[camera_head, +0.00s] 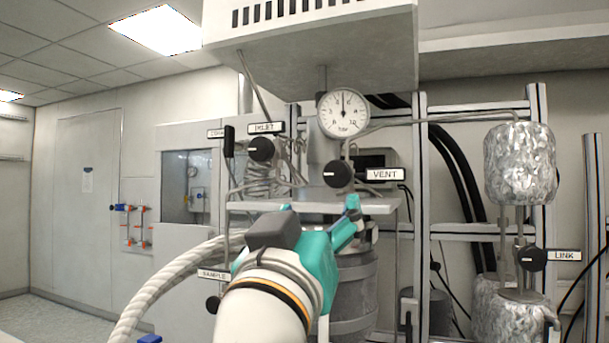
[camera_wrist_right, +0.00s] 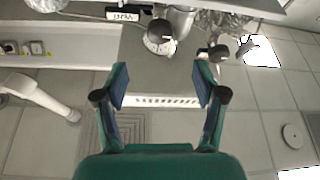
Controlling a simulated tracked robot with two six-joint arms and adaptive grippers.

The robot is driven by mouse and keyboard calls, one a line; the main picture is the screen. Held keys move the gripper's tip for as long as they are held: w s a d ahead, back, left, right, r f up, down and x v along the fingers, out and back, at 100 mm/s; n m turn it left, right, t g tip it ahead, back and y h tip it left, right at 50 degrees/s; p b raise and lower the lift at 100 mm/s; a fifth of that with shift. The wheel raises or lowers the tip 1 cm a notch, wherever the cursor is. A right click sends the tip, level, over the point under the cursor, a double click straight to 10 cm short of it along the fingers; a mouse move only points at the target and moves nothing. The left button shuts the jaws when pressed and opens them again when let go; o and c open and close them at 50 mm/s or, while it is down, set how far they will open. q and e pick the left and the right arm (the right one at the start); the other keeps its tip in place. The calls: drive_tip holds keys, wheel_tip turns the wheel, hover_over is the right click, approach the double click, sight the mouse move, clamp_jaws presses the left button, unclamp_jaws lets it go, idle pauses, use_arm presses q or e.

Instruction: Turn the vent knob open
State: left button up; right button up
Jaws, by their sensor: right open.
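The vent knob (camera_head: 338,174) is a round black knob with a white mark lying roughly level toward its left side. It sits below the pressure gauge (camera_head: 343,112) and left of the VENT label (camera_head: 385,175). In the wrist view the vent knob (camera_wrist_right: 160,30) appears beyond the fingertips, between their lines, with the upside-down label (camera_wrist_right: 125,15) beside it. My right gripper (camera_head: 345,222) is teal and lies below the knob in the head view. In the wrist view my right gripper (camera_wrist_right: 160,82) has its fingers wide apart with nothing between them. My left gripper is not seen.
The inlet knob (camera_head: 261,149) is up and left of the vent knob. A metal shelf (camera_head: 320,207) lies just under the knob, with a reactor vessel (camera_head: 357,285) below. The link knob (camera_head: 532,257) and a foil-wrapped vessel (camera_head: 520,163) stand at the right.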

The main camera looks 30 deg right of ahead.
sight(336, 176)
drive_tip(key=p+x, duration=0.4)
drive_tip(key=x, duration=0.9)
drive_tip(key=shift+p, duration=0.4)
drive_tip(key=shift+w+d+r, duration=0.1)
drive_tip(key=shift+w+d, duration=0.15)
drive_tip(key=shift+w, duration=0.1)
